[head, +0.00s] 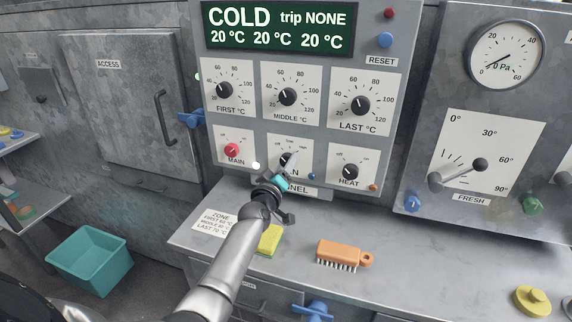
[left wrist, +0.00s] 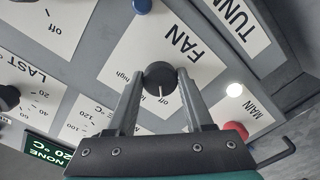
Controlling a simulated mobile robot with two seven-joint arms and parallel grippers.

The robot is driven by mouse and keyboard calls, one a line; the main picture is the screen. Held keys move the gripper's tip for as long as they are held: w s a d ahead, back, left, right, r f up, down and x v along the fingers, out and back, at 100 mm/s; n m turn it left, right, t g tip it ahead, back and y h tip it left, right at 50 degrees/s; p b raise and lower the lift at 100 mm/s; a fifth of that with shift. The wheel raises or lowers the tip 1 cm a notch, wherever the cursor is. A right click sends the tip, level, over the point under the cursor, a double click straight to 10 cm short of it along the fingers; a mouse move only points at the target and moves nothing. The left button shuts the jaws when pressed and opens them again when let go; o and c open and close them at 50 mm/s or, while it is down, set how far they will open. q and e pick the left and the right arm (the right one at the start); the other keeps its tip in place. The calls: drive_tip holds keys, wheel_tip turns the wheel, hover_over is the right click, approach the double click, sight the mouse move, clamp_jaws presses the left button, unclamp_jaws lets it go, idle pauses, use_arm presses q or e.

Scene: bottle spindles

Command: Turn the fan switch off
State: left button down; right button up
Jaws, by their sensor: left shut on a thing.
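The fan switch (left wrist: 160,77) is a round dark knob on a white plate marked FAN, with "high" readable beside it. Its white pointer line points down in the left wrist view, toward the gripper palm; which mark it meets is hidden. In the head view the fan switch (head: 286,159) is partly covered by my left gripper (head: 283,168). In the left wrist view my left gripper (left wrist: 160,88) has one finger on each side of the knob and is shut on it. My right gripper is in neither view.
The red MAIN knob (head: 231,150) is left of the fan switch and the HEAT knob (head: 351,172) right. Temperature dials sit above, under a green display (head: 278,28). On the counter below lie a yellow sponge (head: 269,239) and an orange brush (head: 341,253).

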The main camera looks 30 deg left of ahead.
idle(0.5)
use_arm(q)
drive_tip(key=shift+c, duration=1.5)
unclamp_jaws()
drive_tip(key=shift+s, duration=0.1)
drive_tip(key=p+v, duration=0.3)
drive_tip(key=v, duration=1.2)
drive_tip(key=shift+f, duration=0.1)
